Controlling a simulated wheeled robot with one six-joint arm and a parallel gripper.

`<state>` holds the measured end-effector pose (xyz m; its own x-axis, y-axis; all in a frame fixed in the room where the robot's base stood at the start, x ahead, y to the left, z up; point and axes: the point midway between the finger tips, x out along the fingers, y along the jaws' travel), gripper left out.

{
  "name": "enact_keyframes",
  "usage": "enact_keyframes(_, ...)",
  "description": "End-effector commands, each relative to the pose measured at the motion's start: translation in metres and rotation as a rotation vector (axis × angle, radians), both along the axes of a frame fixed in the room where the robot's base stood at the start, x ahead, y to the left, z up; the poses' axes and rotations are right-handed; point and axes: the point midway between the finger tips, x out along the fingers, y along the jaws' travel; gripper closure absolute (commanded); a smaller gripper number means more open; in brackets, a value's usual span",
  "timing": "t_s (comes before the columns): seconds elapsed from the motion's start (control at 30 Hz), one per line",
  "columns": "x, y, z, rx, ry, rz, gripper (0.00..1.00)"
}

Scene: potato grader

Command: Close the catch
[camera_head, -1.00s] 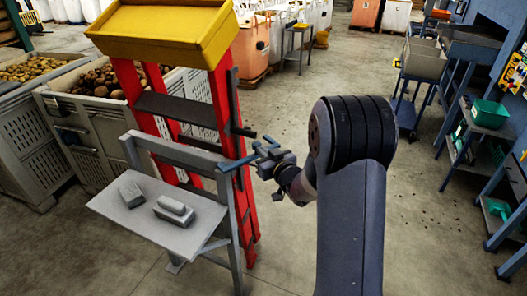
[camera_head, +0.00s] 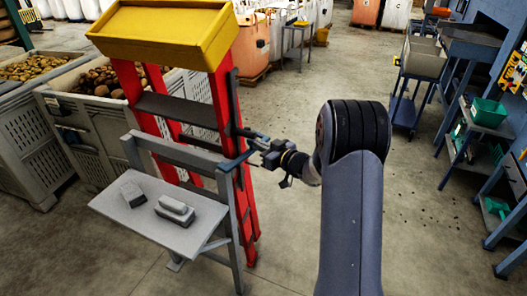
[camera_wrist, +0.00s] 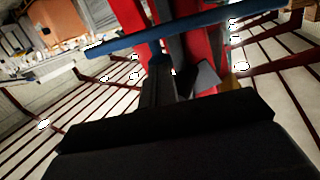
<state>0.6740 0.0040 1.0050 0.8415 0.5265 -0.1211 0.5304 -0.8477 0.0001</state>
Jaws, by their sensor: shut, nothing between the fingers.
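A red stepladder (camera_head: 222,112) with a yellow top stands left of my arm in the head view. A dark upright piece (camera_head: 234,92) runs down its right side, with a small dark lever-like part at its lower end, probably the catch; my gripper partly covers it. My gripper (camera_head: 247,135) is shut and empty, its tips at or very near that part; I cannot tell whether they touch. In the wrist view the dark fingers (camera_wrist: 165,82) point at the red ladder (camera_wrist: 200,40). The catch's exact position is unclear.
A blue bar (camera_head: 238,161) passes just below my gripper and crosses the wrist view (camera_wrist: 190,32). A grey stand with a shelf (camera_head: 130,215) bearing grey blocks is in front of the ladder. Potato bins (camera_head: 75,150) stand left.

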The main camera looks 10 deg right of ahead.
Motion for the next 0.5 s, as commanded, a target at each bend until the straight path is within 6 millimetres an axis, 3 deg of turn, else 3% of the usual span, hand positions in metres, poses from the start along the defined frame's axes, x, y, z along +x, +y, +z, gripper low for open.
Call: enact_keyframes(0.5,0.029,0.01,-0.001,0.0,0.0,-0.005,1.0)
